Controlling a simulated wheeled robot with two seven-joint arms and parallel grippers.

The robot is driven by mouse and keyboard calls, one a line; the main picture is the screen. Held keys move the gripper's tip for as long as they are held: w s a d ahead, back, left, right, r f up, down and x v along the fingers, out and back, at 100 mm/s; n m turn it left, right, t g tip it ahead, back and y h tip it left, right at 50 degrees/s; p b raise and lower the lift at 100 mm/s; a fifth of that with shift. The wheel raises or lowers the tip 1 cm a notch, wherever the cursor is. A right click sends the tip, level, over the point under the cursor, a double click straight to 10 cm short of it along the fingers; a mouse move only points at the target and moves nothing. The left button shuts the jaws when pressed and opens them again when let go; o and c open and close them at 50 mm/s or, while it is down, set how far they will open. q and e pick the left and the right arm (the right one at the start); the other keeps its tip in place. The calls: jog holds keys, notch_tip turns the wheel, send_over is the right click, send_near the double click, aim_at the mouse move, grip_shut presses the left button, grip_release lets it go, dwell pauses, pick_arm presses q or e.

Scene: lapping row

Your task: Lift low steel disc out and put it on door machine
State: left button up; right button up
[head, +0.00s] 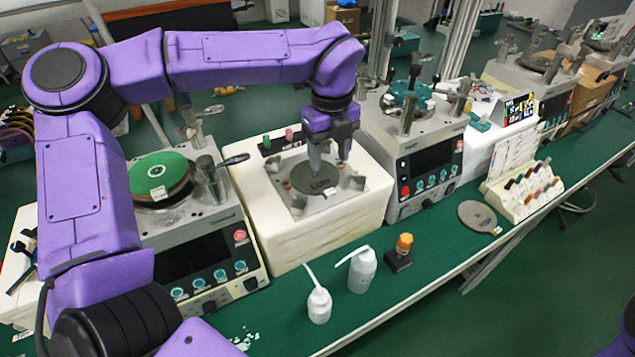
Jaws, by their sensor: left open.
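A dark grey round disc with lettering (312,184) lies on the square plate of the white, low machine (287,235) in the middle; it looks like the low steel disc. My left gripper (330,166) points down over this disc with its fingers apart, one on either side of the lettering; whether they touch the disc I cannot tell. Another grey disc (477,215) lies flat on the green bench. Which machine is the door machine I cannot tell. My right gripper is out of view.
A machine with a green-topped disc (160,172) stands left, and a grey machine with a panel (412,165) stands right. Two white bottles (319,305) (362,271) and an orange-capped item (403,246) stand in front. A rack of small blocks (528,192) is at right.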

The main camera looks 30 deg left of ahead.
pick_arm(q)
jog(key=p, duration=0.1)
send_over(331, 192)
jog(key=f, duration=0.4)
jog(key=shift+a+f, duration=0.2)
jog(key=shift+f, duration=0.15)
jog(key=f+p, duration=0.1)
jog(key=f, duration=0.1)
jog(key=f+p, duration=0.1)
jog(key=f, duration=0.2)
jog(key=shift+d+f+p, duration=0.2)
jog(key=shift+f+p, duration=0.1)
jog(key=shift+p, duration=0.1)
jog(key=shift+f, duration=0.2)
jog(key=shift+r, duration=0.1)
grip_shut()
